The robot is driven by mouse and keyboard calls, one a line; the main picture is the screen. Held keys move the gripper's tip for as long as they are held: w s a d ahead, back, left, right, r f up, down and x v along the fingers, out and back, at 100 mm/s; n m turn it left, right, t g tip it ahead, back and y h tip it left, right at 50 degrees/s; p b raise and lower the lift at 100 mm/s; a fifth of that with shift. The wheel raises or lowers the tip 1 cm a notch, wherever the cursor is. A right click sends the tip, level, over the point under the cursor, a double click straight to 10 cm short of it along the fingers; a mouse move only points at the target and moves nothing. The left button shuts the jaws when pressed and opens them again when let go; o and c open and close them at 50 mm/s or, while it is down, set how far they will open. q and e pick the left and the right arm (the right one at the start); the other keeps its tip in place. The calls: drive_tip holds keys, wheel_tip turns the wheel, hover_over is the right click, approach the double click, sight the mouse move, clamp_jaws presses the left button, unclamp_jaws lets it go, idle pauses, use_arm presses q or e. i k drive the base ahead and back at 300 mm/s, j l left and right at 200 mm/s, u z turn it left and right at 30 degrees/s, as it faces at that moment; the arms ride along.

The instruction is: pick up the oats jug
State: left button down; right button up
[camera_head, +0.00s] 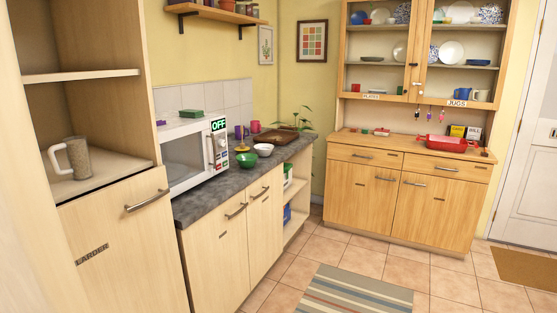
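The oats jug (78,159) looks to be the clear container with a white handle, filled with something beige-grey. It stands upright on the open shelf (110,178) of the larder cupboard at the left, with its handle toward the left. No label can be read on it. Neither of my grippers shows in the head view.
The larder door (120,250) below the shelf is shut. A white microwave (190,152) stands right of the larder on the grey counter (205,202), with bowls (264,149) beyond. A dresser (410,190) stands at the back. The tiled floor (435,285) is open, with a striped rug (350,290).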

sight(77, 148)
drive_tip(key=i+l+u, duration=0.15)
drive_tip(key=l+u, duration=0.15)
drive_tip(key=u, duration=0.2)
drive_tip(key=i+l+u, duration=0.1)
drive_tip(key=l+u, duration=0.6)
drive_tip(key=u, duration=0.25)
drive_tip(key=i, duration=0.05)
